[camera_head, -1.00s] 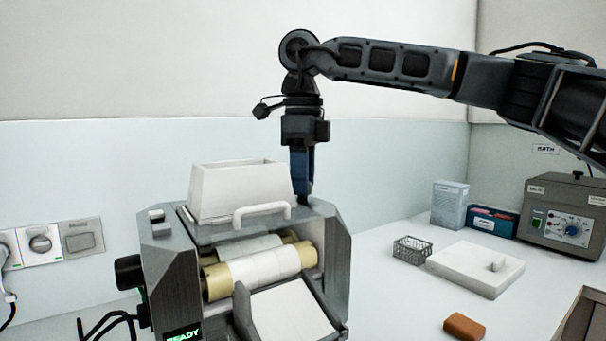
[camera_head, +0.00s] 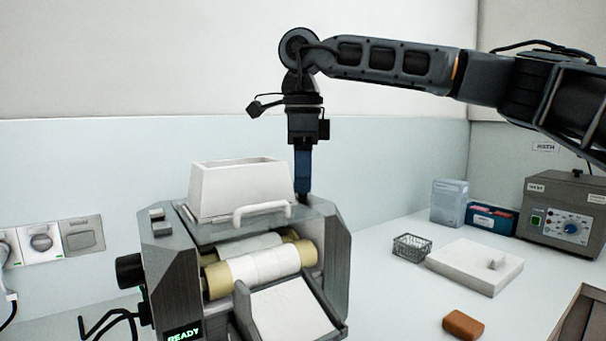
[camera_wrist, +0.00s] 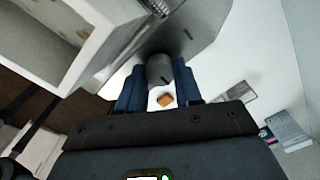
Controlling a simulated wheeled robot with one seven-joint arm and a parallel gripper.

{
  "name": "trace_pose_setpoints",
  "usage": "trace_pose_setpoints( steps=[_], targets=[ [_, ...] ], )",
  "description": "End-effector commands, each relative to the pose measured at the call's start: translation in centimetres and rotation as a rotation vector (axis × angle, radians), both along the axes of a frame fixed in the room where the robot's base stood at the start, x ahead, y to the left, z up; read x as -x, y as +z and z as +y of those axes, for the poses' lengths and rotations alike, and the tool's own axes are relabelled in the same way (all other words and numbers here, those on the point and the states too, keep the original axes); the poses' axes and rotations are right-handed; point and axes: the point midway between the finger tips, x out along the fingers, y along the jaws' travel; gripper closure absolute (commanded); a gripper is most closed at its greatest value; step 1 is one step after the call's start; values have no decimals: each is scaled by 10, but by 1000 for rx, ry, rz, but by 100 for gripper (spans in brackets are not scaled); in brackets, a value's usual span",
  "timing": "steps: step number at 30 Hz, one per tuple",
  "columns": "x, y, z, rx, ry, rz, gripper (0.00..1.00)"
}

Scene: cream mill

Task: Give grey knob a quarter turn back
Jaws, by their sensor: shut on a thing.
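The grey knob (camera_wrist: 157,67) is a short cylinder on the top right of the steel mill (camera_head: 335,250). A thin dark line shows near its edge in the wrist view, and a small dark mark is on the mill surface beyond it. My gripper (camera_head: 303,193) points straight down over the mill's right end. In the wrist view its blue fingers (camera_wrist: 160,76) stand on either side of the knob, shut on it. In the head view the fingers mostly hide the knob.
The white hopper (camera_head: 240,190) and its white handle (camera_head: 262,210) stand close left of my gripper. The rollers (camera_head: 262,267) lie below. A wire basket (camera_head: 412,248), white slab (camera_head: 475,268) and brown block (camera_head: 463,325) are on the bench to the right, apart from the mill.

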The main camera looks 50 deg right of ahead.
Motion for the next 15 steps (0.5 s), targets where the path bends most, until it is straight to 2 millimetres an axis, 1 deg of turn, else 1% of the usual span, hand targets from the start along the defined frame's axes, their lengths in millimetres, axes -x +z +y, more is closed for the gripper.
trace_pose_setpoints(
  steps=[1,2,4,5,11,15],
  targets=[
    [-1,1,0,0,-1,-5,96],
    [-1,1,0,0,-1,-5,63],
    [-1,1,0,0,-1,-4,56],
    [-1,1,0,0,-1,-4,55],
    [0,1,0,-1,-1,-2,55],
    [-1,9,0,2,-1,-3,55]
  ],
)
